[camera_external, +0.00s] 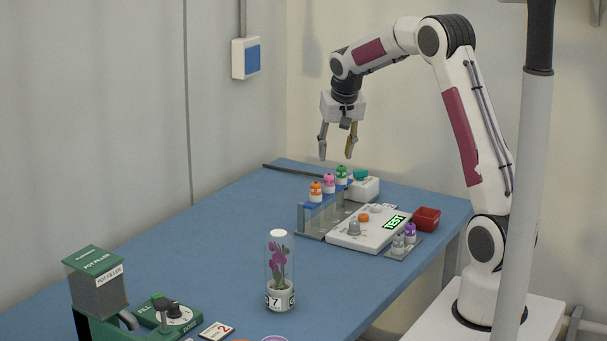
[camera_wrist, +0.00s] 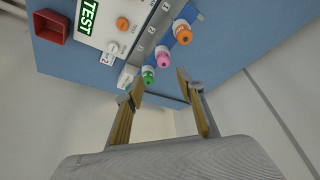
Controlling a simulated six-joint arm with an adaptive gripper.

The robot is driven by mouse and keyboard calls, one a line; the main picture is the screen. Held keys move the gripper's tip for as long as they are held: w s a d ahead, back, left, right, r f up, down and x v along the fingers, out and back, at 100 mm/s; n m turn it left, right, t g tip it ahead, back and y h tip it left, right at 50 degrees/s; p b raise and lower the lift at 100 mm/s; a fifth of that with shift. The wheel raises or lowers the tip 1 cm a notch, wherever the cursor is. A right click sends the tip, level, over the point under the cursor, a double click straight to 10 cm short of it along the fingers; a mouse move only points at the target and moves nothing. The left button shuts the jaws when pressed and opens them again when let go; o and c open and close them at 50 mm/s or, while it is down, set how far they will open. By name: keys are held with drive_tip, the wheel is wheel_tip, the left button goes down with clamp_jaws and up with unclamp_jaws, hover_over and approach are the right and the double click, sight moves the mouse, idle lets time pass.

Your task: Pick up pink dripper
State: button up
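The pink dripper (camera_external: 329,183) stands upright in a rack (camera_external: 301,218) between an orange dripper (camera_external: 316,191) and a green dripper (camera_external: 341,175). In the wrist view the pink dripper (camera_wrist: 163,58) shows between the green dripper (camera_wrist: 148,75) and the orange dripper (camera_wrist: 183,35). My gripper (camera_external: 336,157) is open and empty, pointing down above the rack's far end. In the wrist view my gripper (camera_wrist: 159,88) has its fingers apart, with the green and pink drippers beyond the tips. Nothing touches the fingers.
A white test device (camera_external: 370,231) with a green display lies right of the rack. Beside it are a red tray (camera_external: 427,218) and a small stand with purple (camera_external: 410,232) and grey drippers. A glass-covered orchid (camera_external: 279,275) and a pot filler (camera_external: 96,280) stand nearer the camera.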

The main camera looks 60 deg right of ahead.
sight(329, 175)
drive_tip(key=x, duration=0.2)
drive_tip(key=shift+w+f, duration=0.15)
drive_tip(key=shift+f, duration=0.2)
idle(0.4)
drive_tip(key=shift+a+x, duration=0.15)
drive_tip(key=shift+x, duration=1.15)
drive_tip(key=shift+a+x, duration=0.15)
drive_tip(key=shift+x, duration=1.15)
drive_tip(key=shift+w, duration=0.15)
drive_tip(key=c, duration=0.9)
